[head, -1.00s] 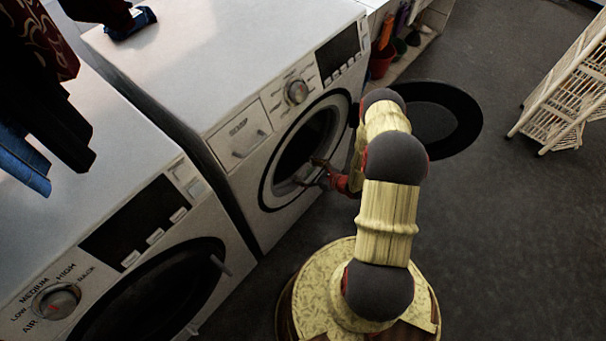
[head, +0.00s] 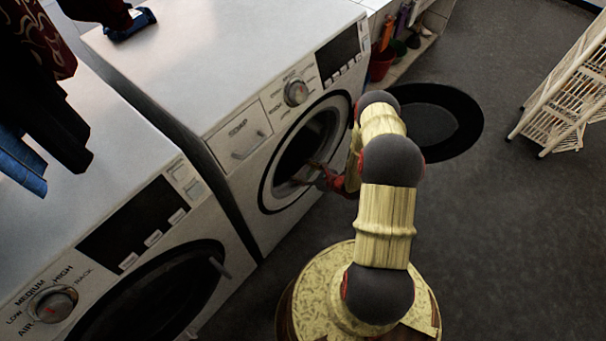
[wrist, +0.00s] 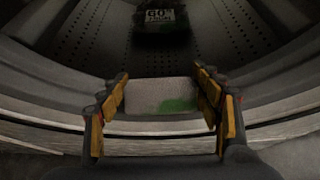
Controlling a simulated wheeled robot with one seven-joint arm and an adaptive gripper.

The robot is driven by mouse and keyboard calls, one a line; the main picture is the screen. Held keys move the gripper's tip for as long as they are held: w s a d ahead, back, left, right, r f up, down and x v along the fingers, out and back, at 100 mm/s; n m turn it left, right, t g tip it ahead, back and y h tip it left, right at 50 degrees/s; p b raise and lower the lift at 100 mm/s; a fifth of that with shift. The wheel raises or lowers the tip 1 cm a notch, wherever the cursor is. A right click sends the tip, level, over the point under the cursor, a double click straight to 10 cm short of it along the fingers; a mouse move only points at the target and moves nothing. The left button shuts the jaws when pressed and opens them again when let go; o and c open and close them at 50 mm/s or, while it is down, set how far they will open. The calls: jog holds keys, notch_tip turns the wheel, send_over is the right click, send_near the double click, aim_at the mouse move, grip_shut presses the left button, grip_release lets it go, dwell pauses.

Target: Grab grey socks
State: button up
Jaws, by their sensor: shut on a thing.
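My gripper (head: 318,174) is at the round opening of the right-hand white washing machine (head: 218,75). In the wrist view my gripper (wrist: 160,82) has its yellow-padded fingers on either side of a light grey piece with a green patch, which looks like the grey socks (wrist: 145,95). The fingers are shut on it, just inside the drum rim. A dark item with pale lettering (wrist: 160,18) lies deeper in the perforated drum (wrist: 105,35). The held piece cannot be made out clearly in the head view.
A second white machine (head: 75,180) stands at the left, with dark clothes (head: 45,110) hanging over it. The washer's round black door (head: 455,110) stands open at the right, close to my arm. A white rack (head: 565,105) is far right. The dark floor between is clear.

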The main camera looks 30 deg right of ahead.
jog(key=shift+c, duration=1.4)
